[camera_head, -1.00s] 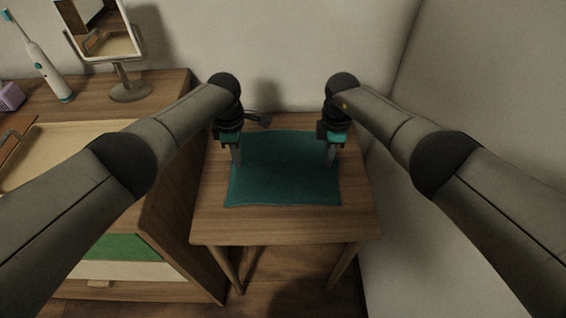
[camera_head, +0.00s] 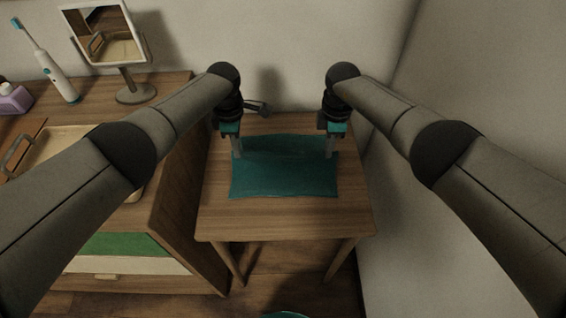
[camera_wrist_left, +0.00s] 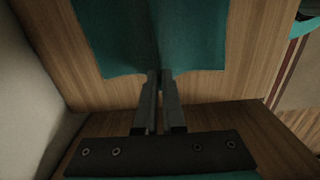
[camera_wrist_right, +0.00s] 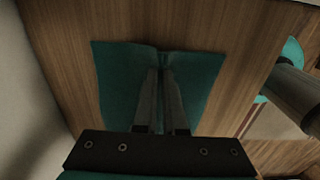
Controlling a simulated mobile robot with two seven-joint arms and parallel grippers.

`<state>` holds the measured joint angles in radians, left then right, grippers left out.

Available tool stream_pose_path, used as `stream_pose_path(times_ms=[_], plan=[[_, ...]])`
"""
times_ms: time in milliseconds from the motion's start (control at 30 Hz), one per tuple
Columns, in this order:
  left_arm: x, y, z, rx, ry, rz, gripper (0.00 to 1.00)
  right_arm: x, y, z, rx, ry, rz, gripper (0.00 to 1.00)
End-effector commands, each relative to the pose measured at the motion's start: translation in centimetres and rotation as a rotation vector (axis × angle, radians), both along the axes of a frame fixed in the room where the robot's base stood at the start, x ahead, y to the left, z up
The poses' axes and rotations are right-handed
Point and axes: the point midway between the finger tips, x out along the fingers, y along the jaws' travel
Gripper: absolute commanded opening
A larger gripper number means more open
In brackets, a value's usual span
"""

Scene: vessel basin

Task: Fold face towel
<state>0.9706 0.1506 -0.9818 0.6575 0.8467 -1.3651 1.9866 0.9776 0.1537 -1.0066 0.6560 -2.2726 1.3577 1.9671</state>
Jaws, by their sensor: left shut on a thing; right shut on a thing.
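A teal face towel (camera_head: 284,178) lies on the small wooden table (camera_head: 285,222). In the right wrist view, the right fingers (camera_wrist_right: 162,72) pinch the towel (camera_wrist_right: 120,75), which puckers there. The far edge between the grippers looks slightly raised.
A wall (camera_head: 480,90) is close on the right. The table's front strip is clear. A teal round object (camera_head: 288,315) shows at the bottom edge.

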Motion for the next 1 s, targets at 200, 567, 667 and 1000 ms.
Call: stream_pose_path(times_ms=[200,567,667,1000], plan=[[0.0,0.0,0.9,0.000,0.001,0.000,0.00,0.0,0.0,0.9,-0.001,0.000,0.000,0.00],[0.0,-0.1,4.9,0.000,0.000,0.000,0.00,0.0,0.0,4.9,0.000,-0.001,-0.001,0.00],[0.0,-0.1,5.9,-0.001,0.000,0.000,0.00,0.0,0.0,6.0,0.000,-0.001,-0.001,0.00],[0.0,-0.1,9.6,-0.001,0.000,0.001,0.00,0.0,0.1,9.6,-0.001,0.000,-0.001,0.00]])
